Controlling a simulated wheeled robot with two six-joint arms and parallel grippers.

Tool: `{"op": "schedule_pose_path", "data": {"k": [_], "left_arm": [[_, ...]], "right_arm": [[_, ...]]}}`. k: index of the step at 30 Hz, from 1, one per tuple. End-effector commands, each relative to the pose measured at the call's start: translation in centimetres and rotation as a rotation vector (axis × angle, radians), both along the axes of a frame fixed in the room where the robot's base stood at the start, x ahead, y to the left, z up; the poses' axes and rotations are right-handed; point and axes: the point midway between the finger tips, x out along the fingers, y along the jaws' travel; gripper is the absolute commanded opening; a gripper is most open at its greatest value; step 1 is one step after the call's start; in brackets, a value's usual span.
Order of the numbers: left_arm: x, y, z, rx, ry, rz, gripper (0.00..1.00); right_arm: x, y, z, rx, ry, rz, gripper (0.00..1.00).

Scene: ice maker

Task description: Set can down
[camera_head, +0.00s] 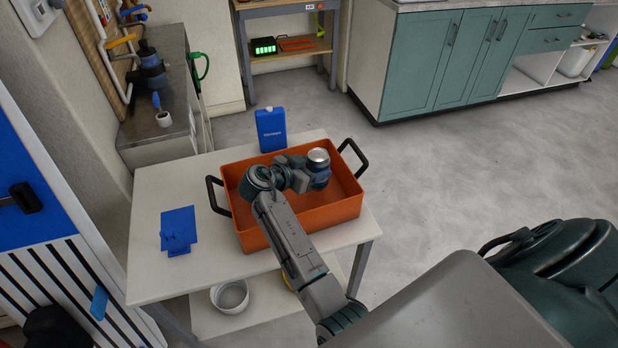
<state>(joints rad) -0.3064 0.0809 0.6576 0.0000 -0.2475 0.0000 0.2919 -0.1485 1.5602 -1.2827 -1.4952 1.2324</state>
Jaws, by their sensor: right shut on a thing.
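A can (318,156) with a silver top stands roughly upright at the end of my right arm. My right gripper (316,174) is shut on the can, over the right part of an orange tray (347,209) with black handles. I cannot tell whether the can's bottom touches the tray floor, because the gripper and the can itself hide it. My right forearm crosses the tray's front wall and hides part of its inside. My left gripper is not in view.
The tray stands on a white table (150,210). A blue box (271,130) stands behind it, and a blue stand (178,231) sits left of it. A white bowl (231,296) is on the lower shelf. The tray's visible floor is otherwise bare.

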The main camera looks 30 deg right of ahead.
Motion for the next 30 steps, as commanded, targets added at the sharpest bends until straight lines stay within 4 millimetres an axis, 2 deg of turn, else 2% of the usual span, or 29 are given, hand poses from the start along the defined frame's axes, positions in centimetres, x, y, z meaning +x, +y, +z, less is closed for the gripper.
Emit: {"op": "schedule_pose_path", "data": {"k": [10,22,23,24,26,30], "left_arm": [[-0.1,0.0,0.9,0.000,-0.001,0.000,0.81],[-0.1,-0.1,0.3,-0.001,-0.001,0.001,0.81],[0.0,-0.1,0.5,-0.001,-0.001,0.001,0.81],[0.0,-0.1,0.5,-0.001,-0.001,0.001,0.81],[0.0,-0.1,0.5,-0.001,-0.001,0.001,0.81],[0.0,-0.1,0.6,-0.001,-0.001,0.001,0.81]], "right_arm": [[0.0,0.0,-3.9,-0.001,0.001,0.000,0.25],[0.0,0.0,-4.6,-0.001,-0.002,0.000,0.25],[0.0,0.0,-4.5,0.000,-0.001,0.000,0.65],[0.0,0.0,-4.4,0.000,-0.001,0.000,0.73],[0.0,0.0,-4.4,0.000,-0.001,0.000,0.81],[0.0,0.0,-4.4,0.000,-0.001,0.000,0.81]]}}
